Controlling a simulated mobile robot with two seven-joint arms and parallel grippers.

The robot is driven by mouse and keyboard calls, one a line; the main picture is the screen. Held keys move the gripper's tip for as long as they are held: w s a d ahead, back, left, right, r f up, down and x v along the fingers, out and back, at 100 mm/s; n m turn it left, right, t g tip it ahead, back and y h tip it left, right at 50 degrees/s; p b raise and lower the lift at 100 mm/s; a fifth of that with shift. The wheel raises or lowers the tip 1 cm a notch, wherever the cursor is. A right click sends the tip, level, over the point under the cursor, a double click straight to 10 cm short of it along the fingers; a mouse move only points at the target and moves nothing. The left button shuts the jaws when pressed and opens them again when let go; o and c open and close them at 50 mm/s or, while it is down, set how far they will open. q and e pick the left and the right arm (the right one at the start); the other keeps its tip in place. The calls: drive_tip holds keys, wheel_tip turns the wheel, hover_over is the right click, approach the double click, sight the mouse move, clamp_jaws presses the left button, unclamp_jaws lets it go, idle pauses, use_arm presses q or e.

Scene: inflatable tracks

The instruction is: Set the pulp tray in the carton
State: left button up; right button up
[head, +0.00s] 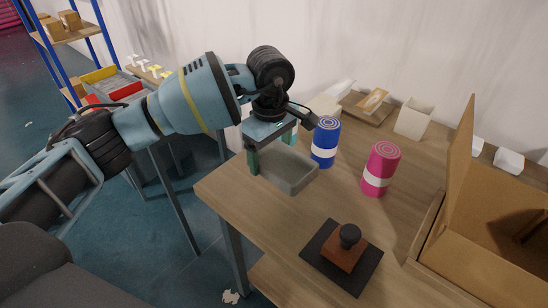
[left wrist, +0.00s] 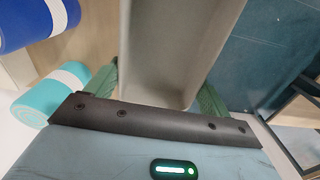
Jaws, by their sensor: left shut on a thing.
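The grey pulp tray (head: 290,172) is held by my left gripper (head: 272,150) over the left edge of the wooden table. In the left wrist view the tray (left wrist: 178,50) sits between the two green fingers of the gripper (left wrist: 165,85), which is shut on it. The open cardboard carton (head: 490,235) stands at the right of the head view, well apart from the tray, with a flap raised on its left side. Part of the carton is cut off by the picture's edge. My right gripper is not in view.
A blue roll (head: 325,142) and a pink roll (head: 380,168) stand on the table between tray and carton. A stamp (head: 347,250) on a dark pad lies at the front. Small boxes (head: 413,118) line the wall. The table's middle is mostly clear.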

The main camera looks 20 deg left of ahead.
use_arm(q)
drive_tip(key=s+a+f+m, duration=0.1)
drive_tip(key=s+f+m, duration=0.1)
drive_tip(key=s+m, duration=0.4)
drive_tip(key=s+a+f+m, duration=0.2)
drive_tip(key=s+m, duration=0.5)
drive_tip(key=s, duration=0.5)
drive_tip(key=shift+d+f, duration=0.1)
drive_tip(key=shift+d, duration=0.05)
